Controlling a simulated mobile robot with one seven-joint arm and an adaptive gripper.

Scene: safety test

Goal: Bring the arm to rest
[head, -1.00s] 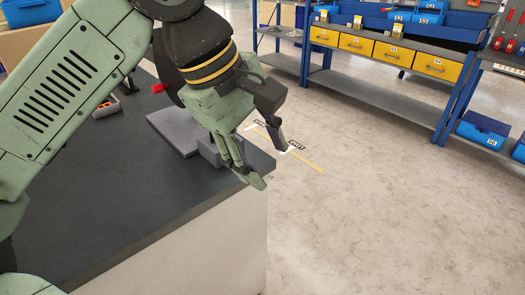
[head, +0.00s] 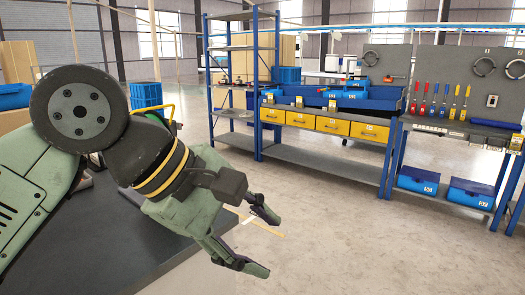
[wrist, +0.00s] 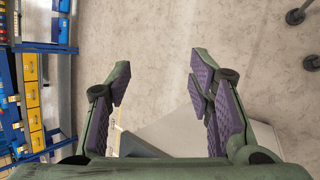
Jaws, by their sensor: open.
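My gripper (head: 258,240) is open and empty in the head view, held out beyond the right edge of the dark-topped table (head: 110,235). In the wrist view my gripper (wrist: 158,88) shows its two purple-padded fingers well apart with bare floor between them. A grey corner surface (wrist: 180,133) lies behind and below the fingers in the wrist view. My arm is bent and comes in from the left of the head view, hiding much of the table top.
A blue workbench with yellow drawers (head: 342,126) and a tool bench with blue boxes (head: 418,179) stand at the back. A blue shelf rack (head: 232,75) is beside them. A yellow floor line (head: 262,226) shows near my gripper. The floor at right is clear.

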